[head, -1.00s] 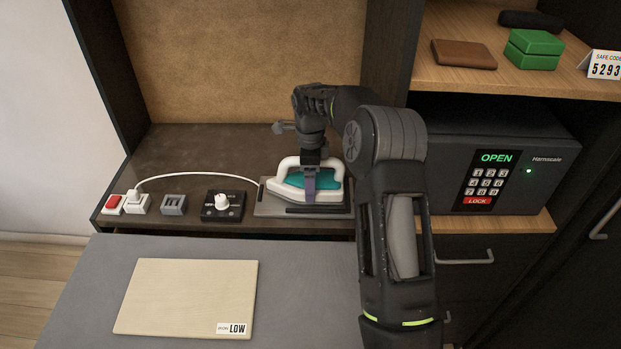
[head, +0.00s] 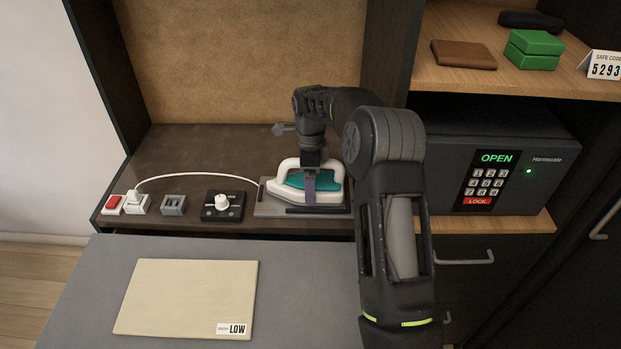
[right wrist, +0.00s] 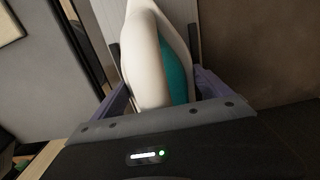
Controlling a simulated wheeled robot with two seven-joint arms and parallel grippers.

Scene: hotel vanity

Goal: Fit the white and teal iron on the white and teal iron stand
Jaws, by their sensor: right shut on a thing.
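The white and teal iron (head: 290,187) is on the grey stand plate (head: 268,210) on the dark vanity counter, lying flat with its tip to the left. Its fit against the plate's dark front rail cannot be judged fully. My right gripper (head: 311,182) comes down from above and is shut on the iron's handle. In the right wrist view the white handle and teal body of the iron (right wrist: 150,55) fill the space between the fingers, with the pale ribbed plate behind. My left gripper is not in view.
A white cord (head: 190,175) runs from the iron to a plug by a red switch (head: 113,204). A grey switch block (head: 173,205) and a dial box (head: 222,206) stand left of the stand. A safe (head: 545,180) stands right. A pale board (head: 185,297) lies in front.

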